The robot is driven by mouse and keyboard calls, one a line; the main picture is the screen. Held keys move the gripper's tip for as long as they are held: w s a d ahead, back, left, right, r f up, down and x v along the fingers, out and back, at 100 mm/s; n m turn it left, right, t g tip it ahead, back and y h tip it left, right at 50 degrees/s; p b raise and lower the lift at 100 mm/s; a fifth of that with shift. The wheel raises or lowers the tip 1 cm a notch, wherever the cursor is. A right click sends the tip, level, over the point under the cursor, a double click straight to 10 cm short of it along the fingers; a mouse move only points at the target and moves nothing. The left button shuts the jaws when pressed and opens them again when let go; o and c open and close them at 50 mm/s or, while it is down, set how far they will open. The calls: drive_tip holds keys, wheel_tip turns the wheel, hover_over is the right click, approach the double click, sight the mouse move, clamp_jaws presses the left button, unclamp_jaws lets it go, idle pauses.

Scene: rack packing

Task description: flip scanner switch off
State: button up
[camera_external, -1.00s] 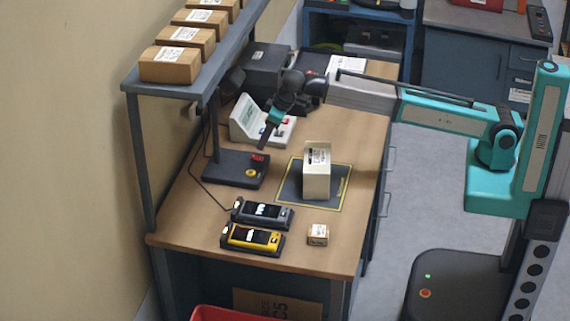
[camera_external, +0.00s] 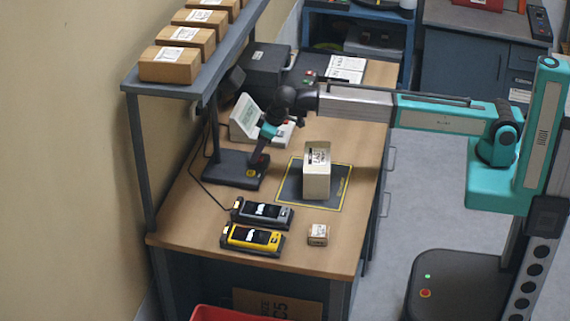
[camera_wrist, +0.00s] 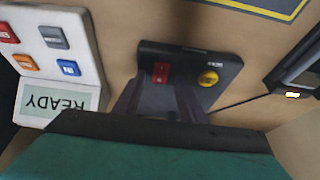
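The scanner stand's black base (camera_external: 228,172) sits on the bench. In the wrist view the base (camera_wrist: 190,108) carries a red rocker switch (camera_wrist: 160,72) and a round yellow button (camera_wrist: 207,78). My gripper (camera_external: 257,163) points down over the switch end of the base and hides the switch in the external view. In the wrist view the two dark fingers of my gripper (camera_wrist: 158,88) stand apart, with the red switch showing just beyond the gap between them. Nothing is held. I cannot tell whether a finger touches the base.
A console with a READY screen and coloured buttons (camera_wrist: 60,98) is close beside the base. A white box (camera_external: 317,183) stands on a yellow-edged mat (camera_external: 338,192). Two handheld devices (camera_external: 262,214) and a small box (camera_external: 318,235) lie nearer the front. A shelf (camera_external: 222,76) overhangs the left.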

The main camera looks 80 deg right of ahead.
clamp_jaws()
drive_tip(key=shift+w+r+g+p, duration=0.15)
drive_tip(key=shift+w+g+p, duration=0.15)
drive_tip(key=shift+p, duration=0.1)
drive_tip(key=shift+w+g+p, duration=0.1)
drive_tip(key=shift+g+p, duration=0.4)
drive_tip(key=shift+p, duration=0.05)
drive_tip(key=shift+w+g+p, duration=0.15)
drive_tip(key=shift+g+p, duration=0.35)
drive_tip(key=shift+g, duration=0.1)
unclamp_jaws()
